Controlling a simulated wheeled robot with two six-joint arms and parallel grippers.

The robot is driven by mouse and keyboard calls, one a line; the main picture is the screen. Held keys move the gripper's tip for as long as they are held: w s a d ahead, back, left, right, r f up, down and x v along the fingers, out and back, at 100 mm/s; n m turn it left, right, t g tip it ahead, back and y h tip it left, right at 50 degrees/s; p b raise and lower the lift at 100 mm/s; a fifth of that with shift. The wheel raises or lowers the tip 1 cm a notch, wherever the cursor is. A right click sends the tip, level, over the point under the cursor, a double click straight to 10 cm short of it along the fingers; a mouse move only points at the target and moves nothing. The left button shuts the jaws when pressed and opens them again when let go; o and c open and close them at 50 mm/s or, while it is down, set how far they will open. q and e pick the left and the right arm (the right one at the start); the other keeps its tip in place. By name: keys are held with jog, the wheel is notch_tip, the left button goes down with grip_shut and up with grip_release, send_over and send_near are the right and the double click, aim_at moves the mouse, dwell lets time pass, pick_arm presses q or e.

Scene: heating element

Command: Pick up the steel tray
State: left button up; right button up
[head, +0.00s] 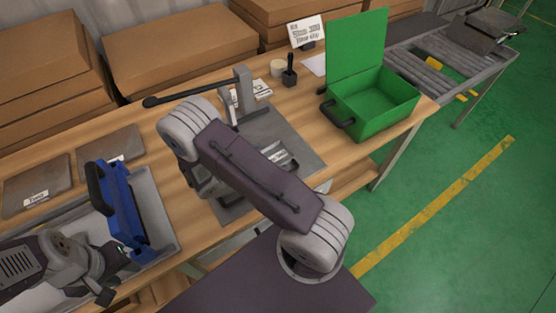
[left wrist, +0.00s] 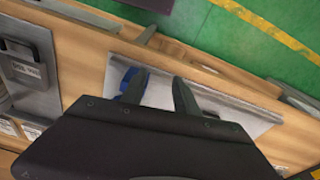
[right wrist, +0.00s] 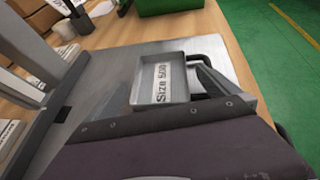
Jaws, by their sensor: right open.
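The small steel tray (right wrist: 160,82) has low walls and a "Size 500" label on its floor. It sits on a grey plate (right wrist: 108,72) on the bench, and part of it shows behind my right arm in the head view (head: 283,154). In the right wrist view my right gripper (right wrist: 166,88) is open, its fingers on either side of the tray's near part. I cannot tell whether they touch it. My left gripper (left wrist: 160,90) is open, above a large grey tray (left wrist: 232,112). A blue item (head: 122,212) with a black handle stands there, close beside the left fingers.
A green open box (head: 375,105) stands at the right end of the bench. A lever press (head: 240,95) stands at the plate's back left. Flat dark pieces (head: 35,185) lie at the left. Cardboard boxes (head: 180,50) line the back. A roller conveyor (head: 440,65) is beyond.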

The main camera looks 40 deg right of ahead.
aim_at(277, 152)
jog(key=x, duration=0.2)
jog(key=shift+w+d+f, duration=0.1)
jog(key=shift+d+f, duration=0.05)
jog(key=shift+d, duration=0.1)
jog(key=shift+a, duration=0.15)
jog(key=shift+c, duration=1.2)
jog(key=c, duration=1.2)
